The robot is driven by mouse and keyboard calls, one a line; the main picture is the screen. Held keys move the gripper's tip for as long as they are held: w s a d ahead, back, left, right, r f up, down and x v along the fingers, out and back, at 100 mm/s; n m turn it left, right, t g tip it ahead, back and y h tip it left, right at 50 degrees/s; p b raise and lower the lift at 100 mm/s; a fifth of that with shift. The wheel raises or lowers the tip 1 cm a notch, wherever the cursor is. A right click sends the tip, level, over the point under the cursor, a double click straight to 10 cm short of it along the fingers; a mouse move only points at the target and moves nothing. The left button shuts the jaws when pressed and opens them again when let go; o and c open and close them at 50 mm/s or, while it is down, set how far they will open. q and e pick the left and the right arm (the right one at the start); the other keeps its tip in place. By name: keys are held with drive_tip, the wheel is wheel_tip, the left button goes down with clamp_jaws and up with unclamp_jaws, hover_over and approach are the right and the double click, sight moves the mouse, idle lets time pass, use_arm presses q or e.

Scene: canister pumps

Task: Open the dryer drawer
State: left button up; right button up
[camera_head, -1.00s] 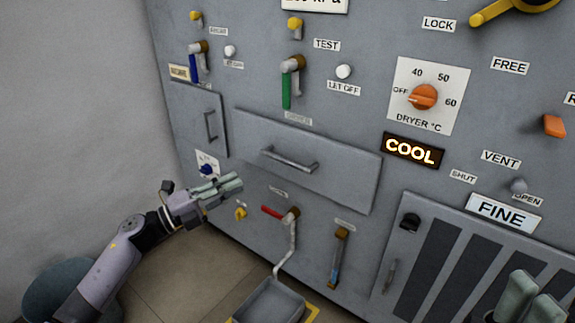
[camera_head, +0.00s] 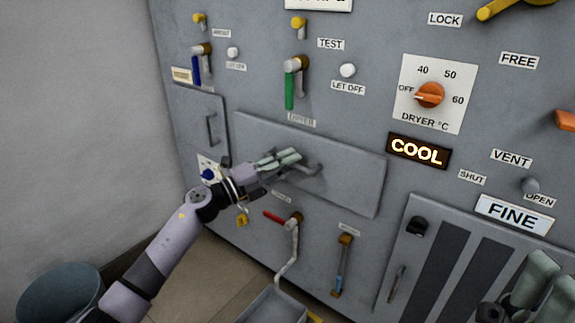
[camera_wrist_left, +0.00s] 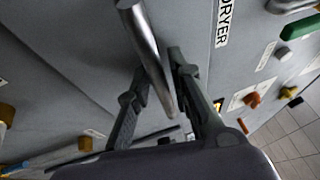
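The dryer drawer (camera_head: 348,182) is a wide grey front, flush with the panel, under a small DRYER label (camera_head: 301,120). Its metal bar handle (camera_head: 314,170) is partly hidden by my left gripper (camera_head: 280,158). In the left wrist view the handle (camera_wrist_left: 146,42) runs between the two fingers of the left gripper (camera_wrist_left: 158,65). The fingers stand apart, one on each side of the bar; whether either touches it I cannot tell. My right gripper (camera_head: 548,285) is at the lower right, fingers apart and empty, away from the drawer.
Below the drawer are a red-handled tap (camera_head: 282,217) with a pipe and a grey tray (camera_head: 272,306). A smaller handled door (camera_head: 203,120) is to the left. The dryer dial (camera_head: 430,95) and a lit COOL sign (camera_head: 418,151) are to the right.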

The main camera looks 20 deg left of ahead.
use_arm(q)
drive_tip(key=shift+c, duration=0.2)
clamp_jaws()
idle(0.5)
